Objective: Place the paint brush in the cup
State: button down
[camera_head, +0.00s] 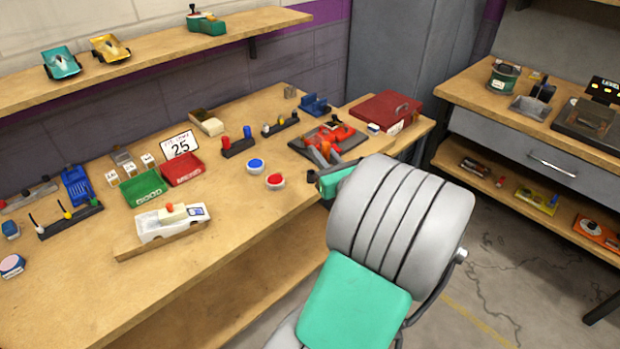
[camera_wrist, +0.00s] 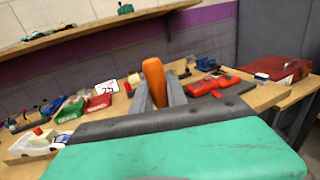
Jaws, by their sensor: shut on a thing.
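My gripper (camera_head: 319,158) is over the front right part of the workbench, and its two grey fingers are shut on an orange handle. I take this to be the paint brush (camera_wrist: 154,80); its orange end stands up between the fingers in the wrist view. Its bristles cannot be made out.
A blue device (camera_head: 315,104) and a red case (camera_head: 386,111) are at the back right. Red and blue buttons (camera_head: 256,165), small bins and a white car (camera_head: 172,222) are to the left.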

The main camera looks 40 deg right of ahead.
jog(key=w+d+f, duration=0.1)
jog(key=w+f, duration=0.1)
jog(key=w, duration=0.1)
jog(key=w+d+f+b, duration=0.1)
jog(key=w+d+f, duration=0.1)
jog(key=w+f, duration=0.1)
jog(key=w+d+f, duration=0.2)
jog(key=w+f, duration=0.1)
jog(key=w, duration=0.1)
jog(key=shift+w+f, duration=0.2)
jog(key=shift+w, duration=0.05)
jog(key=shift+w+d+f+b, duration=0.1)
jog(key=shift+w+f+b, duration=0.1)
jog(key=shift+f+b, duration=0.1)
jog(key=f, duration=0.3)
jog(key=shift+w+d+f+b, duration=0.15)
jog(key=shift+w+f+b, duration=0.05)
jog(key=shift+b, duration=0.15)
jog(key=shift+f, duration=0.15)
jog(key=c, duration=1.3)
grip_release()
